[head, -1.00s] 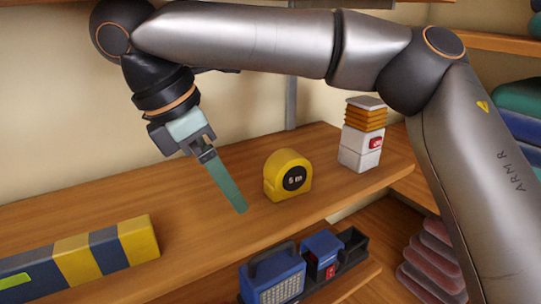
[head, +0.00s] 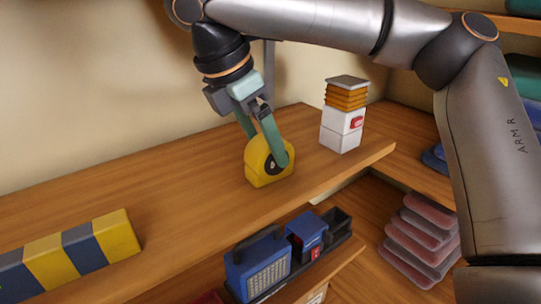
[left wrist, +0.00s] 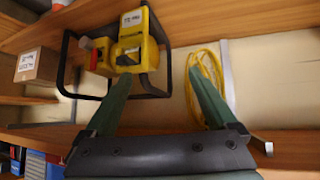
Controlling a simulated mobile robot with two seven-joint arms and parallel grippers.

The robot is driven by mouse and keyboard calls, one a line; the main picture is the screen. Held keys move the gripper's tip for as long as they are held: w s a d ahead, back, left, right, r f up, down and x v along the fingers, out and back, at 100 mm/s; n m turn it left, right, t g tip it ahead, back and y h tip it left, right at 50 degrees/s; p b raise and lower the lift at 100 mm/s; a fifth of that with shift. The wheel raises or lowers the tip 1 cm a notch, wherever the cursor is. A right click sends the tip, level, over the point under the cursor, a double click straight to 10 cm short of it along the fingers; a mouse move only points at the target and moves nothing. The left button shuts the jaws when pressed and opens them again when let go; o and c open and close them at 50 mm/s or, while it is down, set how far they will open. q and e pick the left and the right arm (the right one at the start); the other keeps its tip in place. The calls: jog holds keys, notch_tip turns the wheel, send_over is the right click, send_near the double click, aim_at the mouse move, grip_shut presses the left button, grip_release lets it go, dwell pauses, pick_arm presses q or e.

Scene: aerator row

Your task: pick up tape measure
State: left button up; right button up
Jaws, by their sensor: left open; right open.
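A yellow tape measure (head: 257,173) with a dark round label stands upright on the wooden shelf (head: 180,185) in the head view. My right gripper (head: 268,148) reaches down over it from above. One green finger lies across its front near the label; the other goes down at its back left and its tip is hidden. The jaws are open around the tape measure, and I cannot tell whether they touch it. My left gripper (left wrist: 160,78) shows in the left wrist view, its two green fingers apart with nothing between them.
White boxes (head: 341,130) with an orange stack stand right of the tape measure. A blue-and-yellow striped block (head: 75,252) lies at the left. Blue devices (head: 258,264) sit on a lower shelf. The left wrist view shows a yellow machine (left wrist: 140,52) in a black frame and yellow cable (left wrist: 207,75).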

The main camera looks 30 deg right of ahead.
jog(key=d+f, duration=0.2)
jog(key=shift+d+f, duration=0.2)
jog(key=shift+d, duration=0.1)
jog(key=shift+f, duration=0.25)
grip_shut()
dwell(0.4)
jog(key=shift+r, duration=0.1)
